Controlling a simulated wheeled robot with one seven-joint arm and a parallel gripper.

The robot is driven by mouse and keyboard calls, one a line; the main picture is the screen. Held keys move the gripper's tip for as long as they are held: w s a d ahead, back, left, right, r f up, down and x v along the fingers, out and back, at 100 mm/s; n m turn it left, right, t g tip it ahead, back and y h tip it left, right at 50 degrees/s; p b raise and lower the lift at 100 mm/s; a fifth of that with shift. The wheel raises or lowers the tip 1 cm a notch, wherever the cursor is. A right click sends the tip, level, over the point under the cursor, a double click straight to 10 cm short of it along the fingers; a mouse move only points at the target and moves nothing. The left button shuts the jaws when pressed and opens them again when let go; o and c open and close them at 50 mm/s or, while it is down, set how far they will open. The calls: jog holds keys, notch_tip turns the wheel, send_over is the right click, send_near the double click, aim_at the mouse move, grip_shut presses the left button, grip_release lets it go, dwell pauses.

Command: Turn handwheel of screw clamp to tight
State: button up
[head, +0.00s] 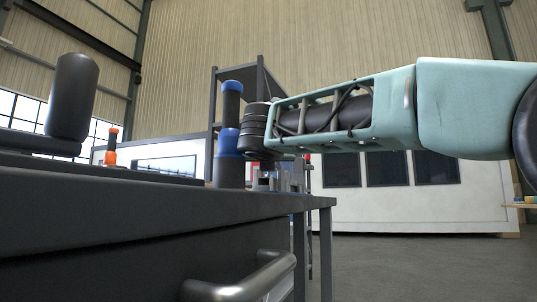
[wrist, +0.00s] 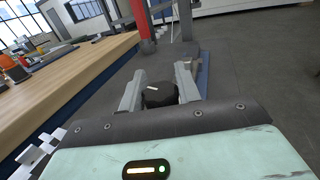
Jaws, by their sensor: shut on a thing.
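The handwheel (wrist: 160,96) is a small black round knob with a white mark on top. In the wrist view it sits between the two grey fingers of my gripper (wrist: 160,76), which are shut on it from both sides. In the head view my gripper (head: 268,180) hangs below the end of my arm, just past the dark bench's edge. The handwheel cannot be made out in that view. The rest of the screw clamp is mostly hidden by my gripper and wrist, and I cannot tell its jaw opening.
A blue and black cylindrical tool (head: 230,140) stands close left of my wrist. An orange tool (head: 110,147) and a large black handle-like object (head: 73,97) are further left. In the wrist view, a wooden bench top (wrist: 90,72) lies left, a red post (wrist: 143,28) ahead, and open floor right.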

dwell(0.4)
jog(key=o, duration=1)
notch_tip(320, 180, up, 10)
jog(key=p, duration=0.8)
jog(key=shift+c, duration=0.2)
